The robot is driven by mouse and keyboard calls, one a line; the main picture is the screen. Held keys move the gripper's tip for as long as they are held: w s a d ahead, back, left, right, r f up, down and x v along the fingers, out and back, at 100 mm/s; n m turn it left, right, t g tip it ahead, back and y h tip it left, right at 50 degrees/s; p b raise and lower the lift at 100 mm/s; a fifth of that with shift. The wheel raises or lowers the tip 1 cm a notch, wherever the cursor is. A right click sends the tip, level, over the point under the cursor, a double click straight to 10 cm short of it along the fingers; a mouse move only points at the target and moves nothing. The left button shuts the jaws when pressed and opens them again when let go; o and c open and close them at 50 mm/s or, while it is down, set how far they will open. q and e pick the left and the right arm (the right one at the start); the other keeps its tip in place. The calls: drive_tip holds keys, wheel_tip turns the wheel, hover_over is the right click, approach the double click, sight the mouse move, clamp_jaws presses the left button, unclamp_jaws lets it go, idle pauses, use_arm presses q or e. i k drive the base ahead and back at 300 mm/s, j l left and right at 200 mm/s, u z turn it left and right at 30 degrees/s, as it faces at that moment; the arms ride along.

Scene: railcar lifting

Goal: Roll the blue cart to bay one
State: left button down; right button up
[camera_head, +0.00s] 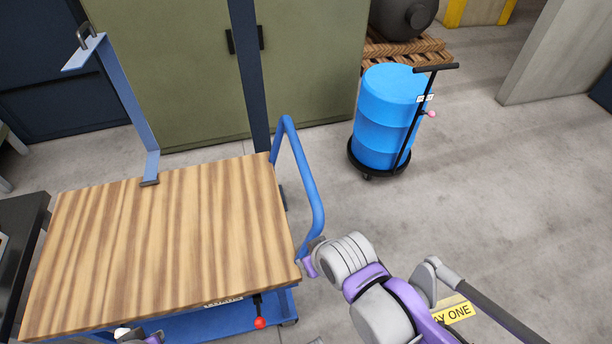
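The blue cart has a striped wooden deck (160,240) and a blue frame below it. Its looped blue push handle (312,185) stands at the deck's right end. My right gripper (308,262) is at the lower near end of this handle and appears to touch it. Its fingers are small and partly hidden, so I cannot tell whether they are closed on the bar. Only small grey and purple parts of my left arm show at the bottom edge, over the cart's near side; its fingers do not show. A yellow floor sign ending in "AY ONE" (454,313) lies at lower right, partly covered by my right arm.
A blue drum (388,115) stands on a black wheeled dolly behind the cart's right side. Green cabinets (190,70) stand behind the deck. A blue bracket (125,100) rises from its far edge. A red-knobbed lever (260,322) is at the near side. Floor at right is clear.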

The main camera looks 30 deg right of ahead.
sight(185, 255)
drive_tip(key=l, duration=1.35)
drive_tip(key=k+l+u, duration=0.1)
drive_tip(key=k+l, duration=0.05)
drive_tip(key=l, duration=0.05)
